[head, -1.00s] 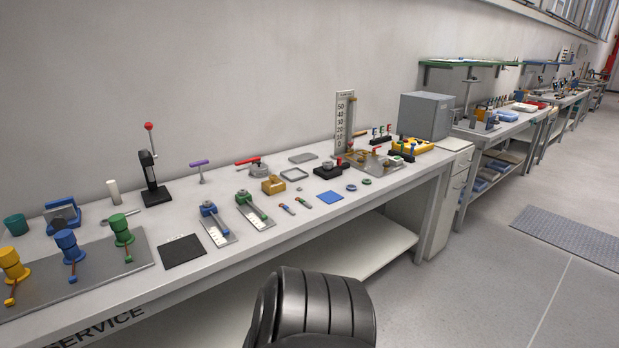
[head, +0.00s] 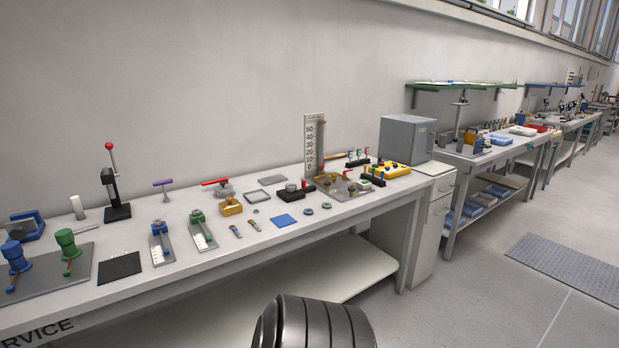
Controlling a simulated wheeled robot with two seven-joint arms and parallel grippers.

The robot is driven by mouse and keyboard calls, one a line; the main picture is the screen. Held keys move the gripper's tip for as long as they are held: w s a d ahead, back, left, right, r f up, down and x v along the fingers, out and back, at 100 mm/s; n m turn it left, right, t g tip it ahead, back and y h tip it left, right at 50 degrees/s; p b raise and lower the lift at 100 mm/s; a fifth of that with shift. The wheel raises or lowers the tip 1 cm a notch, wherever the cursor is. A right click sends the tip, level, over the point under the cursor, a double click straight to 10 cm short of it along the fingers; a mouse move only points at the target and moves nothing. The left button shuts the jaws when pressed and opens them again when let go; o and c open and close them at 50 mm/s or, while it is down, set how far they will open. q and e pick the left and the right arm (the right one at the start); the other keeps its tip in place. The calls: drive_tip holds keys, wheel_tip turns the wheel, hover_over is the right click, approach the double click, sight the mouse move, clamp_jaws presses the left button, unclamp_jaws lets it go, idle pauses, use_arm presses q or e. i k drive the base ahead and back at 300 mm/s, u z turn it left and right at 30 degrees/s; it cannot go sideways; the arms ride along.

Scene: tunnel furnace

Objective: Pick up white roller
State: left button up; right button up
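A small white roller-like cylinder (head: 77,208) stands upright near the back left of the long workbench. It is between a blue clamp-like block and a black stand with a red-knobbed lever. Neither of my grippers shows in the head view. A black ribbed part of my own arm shows at the bottom middle, in front of the bench.
The long grey workbench (head: 195,277) carries green and blue valves, a black mat (head: 119,267), gauges, a yellow block (head: 231,206) and a tall scale (head: 314,145). A grey box (head: 406,138) stands on a cabinet at its right end. Open floor lies at right.

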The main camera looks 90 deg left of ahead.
sight(76, 205)
drive_tip(key=u, duration=2.1)
